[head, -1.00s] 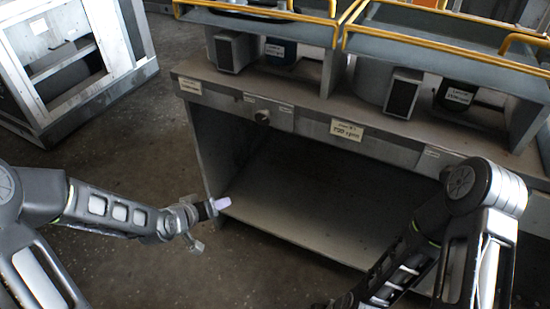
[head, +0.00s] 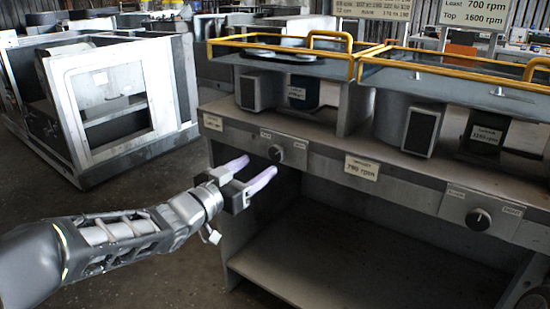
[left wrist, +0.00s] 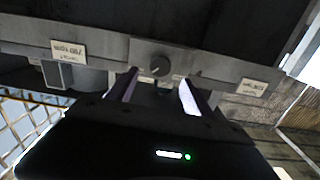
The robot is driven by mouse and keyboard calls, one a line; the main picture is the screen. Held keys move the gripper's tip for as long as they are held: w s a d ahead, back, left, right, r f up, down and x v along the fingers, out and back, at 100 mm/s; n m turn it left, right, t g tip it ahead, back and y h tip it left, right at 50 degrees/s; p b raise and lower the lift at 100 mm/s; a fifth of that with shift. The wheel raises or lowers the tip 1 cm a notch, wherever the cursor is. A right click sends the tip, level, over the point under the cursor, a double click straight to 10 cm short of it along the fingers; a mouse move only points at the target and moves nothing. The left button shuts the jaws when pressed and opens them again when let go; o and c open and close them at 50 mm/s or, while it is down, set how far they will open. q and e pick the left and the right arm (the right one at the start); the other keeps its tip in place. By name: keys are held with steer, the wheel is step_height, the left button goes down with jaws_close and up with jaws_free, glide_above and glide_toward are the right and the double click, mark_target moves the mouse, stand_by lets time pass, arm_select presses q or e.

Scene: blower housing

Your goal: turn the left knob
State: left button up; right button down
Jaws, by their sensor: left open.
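The left knob (head: 276,153) is a dark round dial with a light pointer mark on a plate on the bench's grey front panel. It also shows in the left wrist view (left wrist: 159,66), just beyond and between my finger tips. My left gripper (head: 250,171) is open and empty, its two pale fingers pointing at the panel, a little short of the knob and apart from it. The same gripper shows in the left wrist view (left wrist: 160,92). A second knob (head: 478,219) sits farther right on the panel. My right gripper is not in view.
The grey bench (head: 390,192) has an open space below its panel. Yellow rails (head: 290,47) edge the trays above. A label reading 700 rpm (head: 362,168) is between the knobs. A grey metal frame housing (head: 110,100) stands on the floor at left.

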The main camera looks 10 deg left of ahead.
mark_target(275, 155)
arm_select(q)
steer(key=b+x, duration=0.2)
steer(key=x, duration=0.5)
steer(key=shift+f+b, duration=0.15)
steer(key=shift+b, duration=0.25)
steer(key=shift+w+d, duration=0.1)
steer(key=shift+w, duration=0.3)
jaws_close()
